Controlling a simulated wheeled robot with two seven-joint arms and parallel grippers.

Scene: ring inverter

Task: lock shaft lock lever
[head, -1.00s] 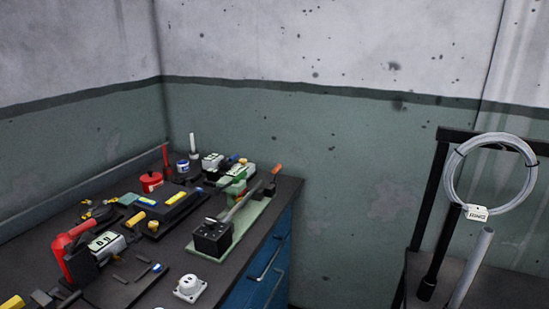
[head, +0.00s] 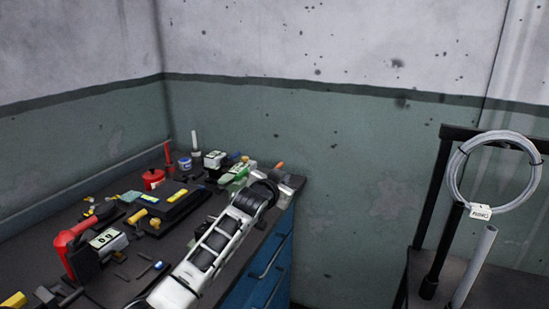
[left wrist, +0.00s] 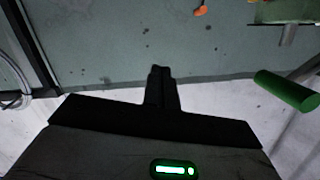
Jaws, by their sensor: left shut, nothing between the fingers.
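My left arm reaches from the bottom of the head view across the bench, and its gripper (head: 290,181) is over the bench's right edge. In the left wrist view its fingers (left wrist: 160,85) are shut and empty. A green cylinder (left wrist: 285,90), like a handle, is right of the fingers and apart from them. Part of a green plate (left wrist: 287,11) shows at the top right. In the head view a green device (head: 238,173) shows behind my arm, with an orange tip (head: 280,165) beyond the wrist. I cannot tell which part is the shaft lock lever. My right gripper is not in view.
The dark bench (head: 105,285) is crowded with tools, a red can (head: 152,179), a red-handled tool (head: 72,237) and a black tray (head: 180,208). Blue drawers (head: 262,275) are below. A rack with a coiled cable (head: 455,178) stands right. The space between is clear.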

